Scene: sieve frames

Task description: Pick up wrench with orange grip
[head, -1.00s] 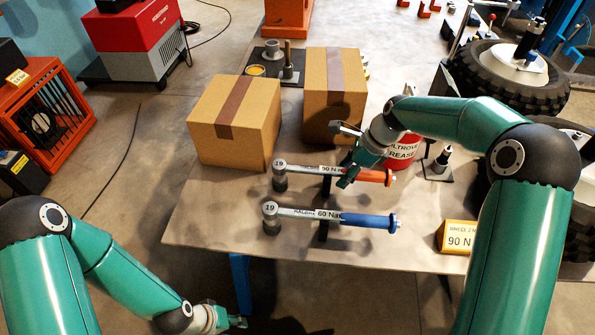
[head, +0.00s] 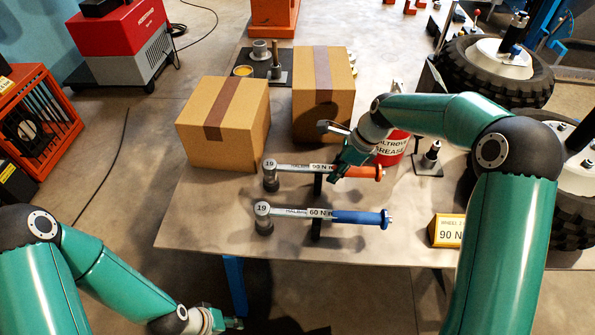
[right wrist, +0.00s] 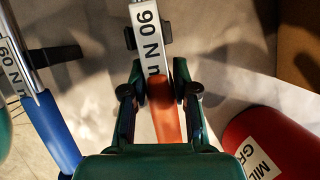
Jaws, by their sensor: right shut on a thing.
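The wrench with the orange grip (head: 366,172) lies level across a black support on the table, its socket head at the left and its label reading 90 N. My right gripper (head: 336,163) is shut on it, where the label meets the grip. In the right wrist view the fingers (right wrist: 160,92) flank the orange grip (right wrist: 166,118). The wrench with the blue grip (head: 360,217), labelled 60 N, lies parallel in front of it. My left gripper (head: 228,322) is low at the bottom, away from the table top; its jaws are too small to read.
Two cardboard boxes (head: 222,125) stand behind the wrenches. A red grease can (head: 391,150) is close to the right gripper, also seen in the right wrist view (right wrist: 262,140). A yellow 90 N sign (head: 446,231) stands at the right. The table's front left is bare.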

